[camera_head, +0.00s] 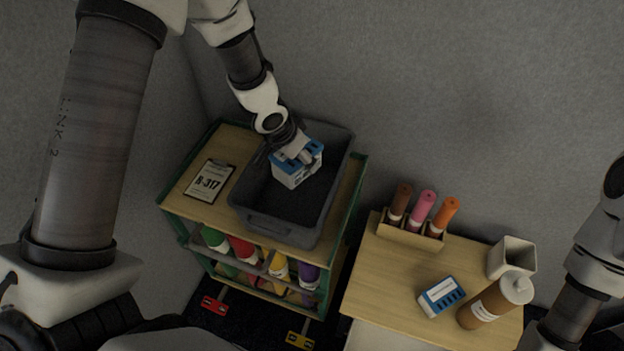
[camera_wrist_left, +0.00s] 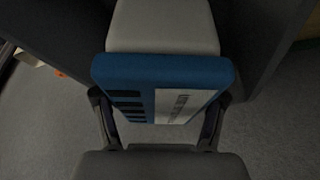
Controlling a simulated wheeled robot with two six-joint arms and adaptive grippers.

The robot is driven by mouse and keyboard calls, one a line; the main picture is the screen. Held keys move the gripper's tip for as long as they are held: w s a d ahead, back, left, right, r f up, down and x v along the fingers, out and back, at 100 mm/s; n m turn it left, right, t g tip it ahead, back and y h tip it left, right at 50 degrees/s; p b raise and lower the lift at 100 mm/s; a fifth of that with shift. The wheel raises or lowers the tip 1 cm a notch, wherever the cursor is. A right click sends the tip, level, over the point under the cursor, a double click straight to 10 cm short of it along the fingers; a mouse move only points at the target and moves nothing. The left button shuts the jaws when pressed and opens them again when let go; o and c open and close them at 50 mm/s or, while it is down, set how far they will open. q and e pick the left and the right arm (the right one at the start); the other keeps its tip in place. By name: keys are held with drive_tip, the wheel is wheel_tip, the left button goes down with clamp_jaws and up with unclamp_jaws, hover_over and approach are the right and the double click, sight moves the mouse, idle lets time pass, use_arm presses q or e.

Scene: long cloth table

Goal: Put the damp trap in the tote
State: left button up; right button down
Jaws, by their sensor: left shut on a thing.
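The damp trap (camera_head: 297,168), a white box with a blue slotted lid, is held in my left gripper (camera_head: 297,152). In the head view it shows over the grey tote (camera_head: 283,232), within its rim outline; I cannot tell how far above the floor it is. In the left wrist view the blue lid (camera_wrist_left: 165,75) with dark slots and a white label sits between the fingers. My left gripper is shut on it. The tote stands on the left wooden-topped cart and looks otherwise empty. My right arm shows at the right edge, but its gripper is out of view.
A clipboard (camera_head: 209,181) reading B-317 lies left of the tote. Coloured bottles (camera_head: 243,247) sit on the shelf below. The right table holds a rack (camera_head: 409,232) of three bottles, a white cup (camera_head: 511,258), a brown bottle (camera_head: 489,303) and another blue-and-white box (camera_head: 441,297).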

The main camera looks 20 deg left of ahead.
use_arm(q)
drive_tip(key=f+b, duration=0.1)
drive_tip(key=f, duration=0.1)
drive_tip(key=s+f+b, duration=0.1)
drive_tip(key=f+b, duration=0.1)
drive_tip(key=shift+f, duration=0.25)
drive_tip(key=f, duration=0.4)
drive_tip(key=shift+w+f+b, duration=0.3)
drive_tip(key=shift+f, duration=0.1)
drive_tip(key=shift+s, duration=0.1)
drive_tip(key=shift+f, duration=0.15)
drive_tip(key=o, duration=1.8)
drive_tip(key=shift+c, duration=0.2)
